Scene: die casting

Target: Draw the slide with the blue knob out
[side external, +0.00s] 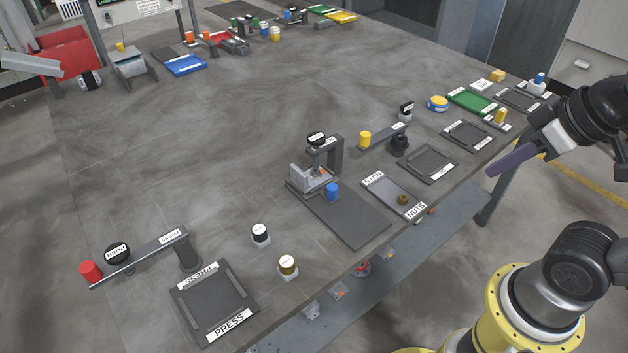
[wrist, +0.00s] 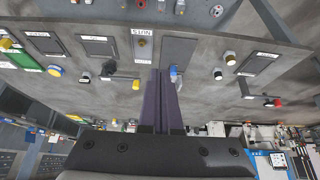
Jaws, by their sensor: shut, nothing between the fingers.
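The blue knob (side external: 332,191) stands upright in the middle of the table, at the near side of a light grey block fixture (side external: 309,180). A long dark flat plate (side external: 350,220) runs from the fixture towards the table's front edge. I cannot tell exactly where the slide under the knob ends. The blue knob also shows in the wrist view (wrist: 173,72), just right of the fingertips. My gripper (side external: 491,173) has long purple fingers and is above the table's right front edge, well apart from the knob. The fingers are together and empty, also in the wrist view (wrist: 160,72).
A post with a black-capped arm (side external: 330,145) overhangs the fixture. A NUTS tray (side external: 392,194) and a yellow-knobbed lever (side external: 365,139) stand to its right. A red-knobbed press lever (side external: 140,255) and PRESS frame (side external: 247,300) are at left.

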